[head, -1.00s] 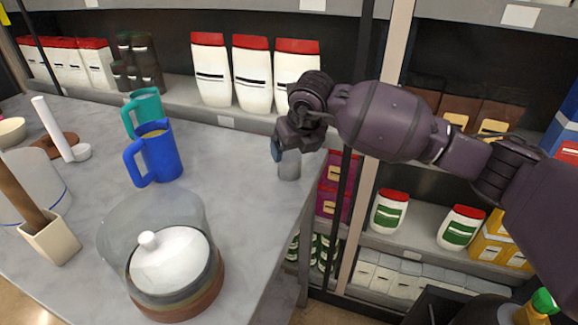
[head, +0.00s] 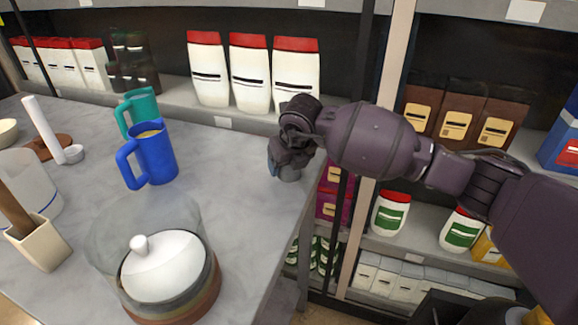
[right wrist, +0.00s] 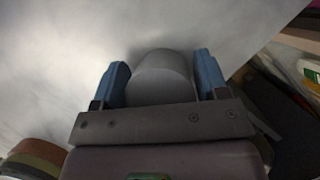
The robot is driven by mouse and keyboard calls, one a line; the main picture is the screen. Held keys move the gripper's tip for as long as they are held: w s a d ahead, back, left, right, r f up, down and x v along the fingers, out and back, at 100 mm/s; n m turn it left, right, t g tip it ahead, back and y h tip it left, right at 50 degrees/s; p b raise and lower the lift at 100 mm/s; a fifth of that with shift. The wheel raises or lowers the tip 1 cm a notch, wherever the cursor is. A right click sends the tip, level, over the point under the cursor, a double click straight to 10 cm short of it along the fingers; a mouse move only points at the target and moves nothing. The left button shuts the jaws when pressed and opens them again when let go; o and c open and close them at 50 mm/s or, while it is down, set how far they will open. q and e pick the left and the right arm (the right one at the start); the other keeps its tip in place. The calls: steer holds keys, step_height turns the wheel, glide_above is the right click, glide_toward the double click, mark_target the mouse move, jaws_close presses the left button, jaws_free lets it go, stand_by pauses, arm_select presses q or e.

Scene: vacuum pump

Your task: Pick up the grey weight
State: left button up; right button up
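The grey weight (head: 291,174) is a small grey cylinder standing on the grey table near its right edge, mostly hidden by my right gripper in the head view. In the right wrist view the weight (right wrist: 162,78) sits between the two blue fingertips. My right gripper (head: 276,165) points down over it; it also shows in the right wrist view (right wrist: 162,85). Its fingers are apart on either side of the weight, with a narrow gap visible at the sides. My left gripper is not in view.
A blue mug (head: 149,155) and a teal mug (head: 139,106) stand left of the weight. A clear glass dome with a white knobbed disc (head: 163,265) is at the front. The table's right edge is close by, with shelves (head: 420,215) of bottles and boxes beyond.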

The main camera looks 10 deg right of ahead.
steer(key=c, duration=0.7)
steer(key=shift+c, duration=0.9)
